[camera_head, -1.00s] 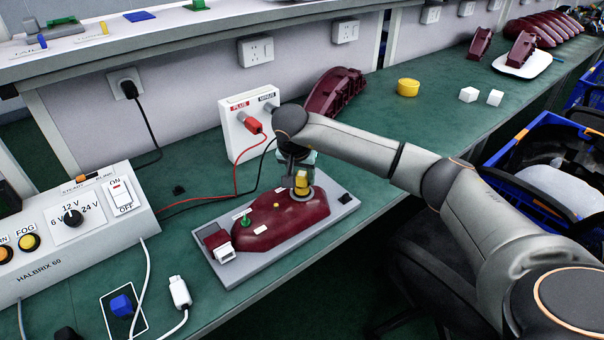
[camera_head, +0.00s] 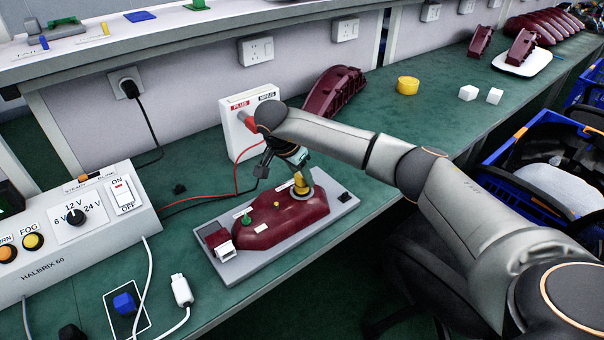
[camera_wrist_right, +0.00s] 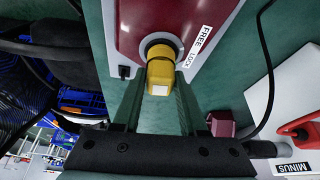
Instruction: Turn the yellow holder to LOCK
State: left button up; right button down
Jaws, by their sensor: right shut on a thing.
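The yellow holder (camera_head: 301,188) sits in a round grey collar at the right end of the dark red tail lamp (camera_head: 284,220). In the right wrist view the holder (camera_wrist_right: 160,72) projects from the lamp, beside a white label (camera_wrist_right: 194,47) reading FREE and LOCK. Which word it points to I cannot tell. My left gripper is out of view.
The lamp lies on a grey plate (camera_head: 237,271) on the green bench. A PLUS/MINUS socket box (camera_head: 238,140) with red and black leads stands behind. The HALBRIX supply (camera_head: 60,265) is at left. A yellow cylinder (camera_head: 407,86) and white cubes (camera_head: 467,93) lie at back right.

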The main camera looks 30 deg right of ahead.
jog(key=shift+s+a+f+m+g, duration=0.1)
jog(key=shift+f+m+g, duration=0.15)
jog(key=shift+m, duration=0.3)
jog(key=shift+s+f+m+g, duration=0.1)
jog(key=shift+m+g, duration=0.15)
jog(key=shift+m, duration=0.3)
jog(key=c, duration=0.8)
grip_release()
jog(key=shift+w, duration=0.1)
jog(key=o, duration=0.4)
jog(key=shift+r, duration=0.1)
jog(key=shift+w, duration=0.1)
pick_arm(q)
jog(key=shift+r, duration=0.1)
pick_arm(e)
jog(key=shift+v, duration=1.15)
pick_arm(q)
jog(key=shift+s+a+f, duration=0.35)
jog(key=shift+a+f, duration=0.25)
pick_arm(e)
jog(key=v, duration=1)
jog(key=shift+r, duration=0.1)
